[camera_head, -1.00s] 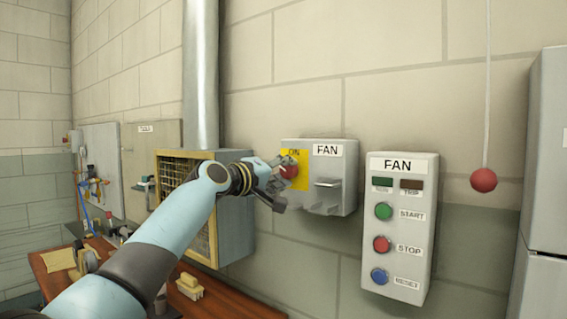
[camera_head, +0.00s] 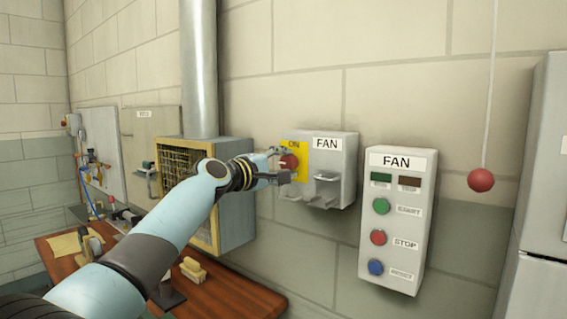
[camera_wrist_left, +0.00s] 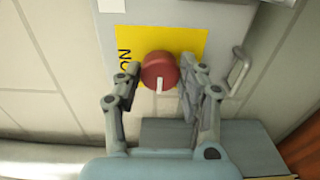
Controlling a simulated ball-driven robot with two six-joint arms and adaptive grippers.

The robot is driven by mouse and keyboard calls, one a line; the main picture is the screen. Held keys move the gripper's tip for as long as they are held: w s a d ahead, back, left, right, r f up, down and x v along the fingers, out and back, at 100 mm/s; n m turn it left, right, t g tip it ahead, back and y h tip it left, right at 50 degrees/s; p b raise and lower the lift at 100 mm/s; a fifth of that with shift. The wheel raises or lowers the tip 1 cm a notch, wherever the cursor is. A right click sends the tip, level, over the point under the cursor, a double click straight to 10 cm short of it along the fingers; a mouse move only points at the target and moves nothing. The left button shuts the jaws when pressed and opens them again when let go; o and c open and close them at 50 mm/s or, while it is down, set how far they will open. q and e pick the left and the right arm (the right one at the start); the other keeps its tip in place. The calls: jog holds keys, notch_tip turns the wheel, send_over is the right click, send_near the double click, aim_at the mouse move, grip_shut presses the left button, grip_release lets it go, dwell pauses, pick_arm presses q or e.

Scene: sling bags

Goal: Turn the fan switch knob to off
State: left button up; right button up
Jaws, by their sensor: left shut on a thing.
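The red knob (camera_head: 289,161) sits on a yellow plate (camera_head: 301,163) marked ON, on a grey box labelled FAN (camera_head: 345,172). My left gripper (camera_head: 284,165) is at the knob, one finger above it and one below. In the left wrist view the fingers of the gripper (camera_wrist_left: 161,85) close on the knob (camera_wrist_left: 158,67) from both sides. The knob's white mark points down in that picture, while the ON lettering (camera_wrist_left: 124,62) is at the left and sideways. My right gripper is not in view.
A second FAN panel (camera_head: 424,225) with green, red and blue buttons is to the right of the box. A red ball (camera_head: 481,180) hangs on a cord further right. A mesh-fronted box (camera_head: 237,218) stands behind my left arm, above a wooden table (camera_head: 235,298).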

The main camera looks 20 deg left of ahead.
pick_arm(q)
jog(key=shift+f, duration=0.1)
jog(key=o, duration=1.2)
jog(key=shift+s, duration=0.1)
jog(key=shift+s+a, duration=0.15)
jog(key=shift+s, duration=0.1)
jog(key=v, duration=1.1)
jog(key=shift+s, duration=0.15)
